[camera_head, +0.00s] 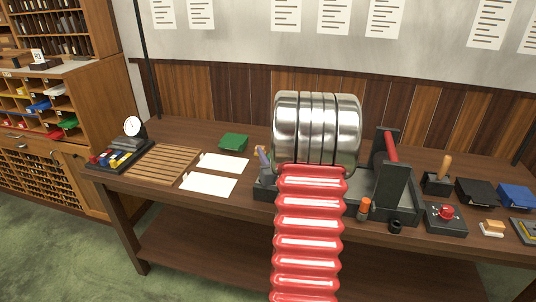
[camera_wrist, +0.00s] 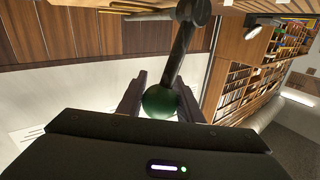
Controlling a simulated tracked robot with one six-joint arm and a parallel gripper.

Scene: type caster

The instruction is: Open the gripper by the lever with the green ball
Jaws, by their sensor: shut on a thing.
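In the wrist view the green ball (camera_wrist: 161,101) sits at the end of a dark lever (camera_wrist: 180,52), which runs up to a rounded dark joint at the top edge. My gripper (camera_wrist: 160,97) has one finger on each side of the ball and is shut on it. In the head view the ball, its lever and my gripper are hidden behind my own red ribbed and silver arm. Parts of a dark machine (camera_head: 392,195) show on both sides of my arm on the bench.
The wooden bench (camera_head: 150,205) carries a slatted wooden tray (camera_head: 160,163), white sheets (camera_head: 208,184) and a green box (camera_head: 233,142) at left. A dark box with a red knob (camera_head: 446,213) and a wooden-handled tool (camera_head: 445,168) stand at right. Wooden wall panels (camera_head: 200,95) rise behind.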

